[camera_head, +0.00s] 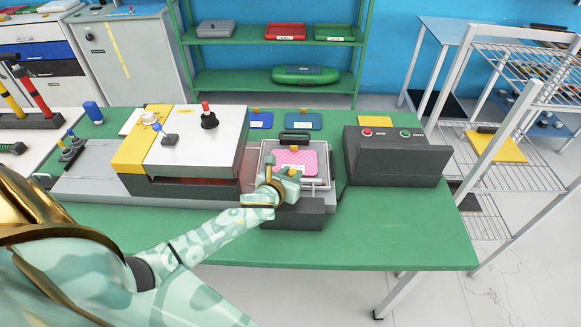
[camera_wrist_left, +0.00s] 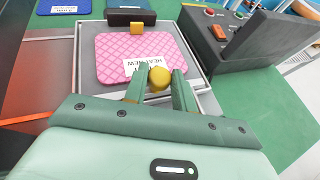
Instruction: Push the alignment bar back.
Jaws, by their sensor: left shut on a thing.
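A pink quilted board (camera_head: 295,158) lies on a grey tray at the right end of the machine; it also shows in the wrist view (camera_wrist_left: 130,50). My left gripper (camera_head: 283,178) is over the front of this tray. In the wrist view its fingers (camera_wrist_left: 160,88) are shut on a round yellow knob (camera_wrist_left: 159,76) at the board's near edge. What the knob is fixed to is hidden by the fingers, so I cannot tell whether it is on the alignment bar. A dark bar (camera_head: 294,135) with a small yellow block (camera_wrist_left: 137,28) stands behind the board. My right gripper is not in view.
The white and yellow machine (camera_head: 195,145) stands left of the tray, with a reddish glowing opening beside it. A dark control box (camera_head: 397,153) with red and green buttons stands close on the right. Blue boards (camera_head: 303,121) lie behind. The green table front (camera_head: 400,230) is clear.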

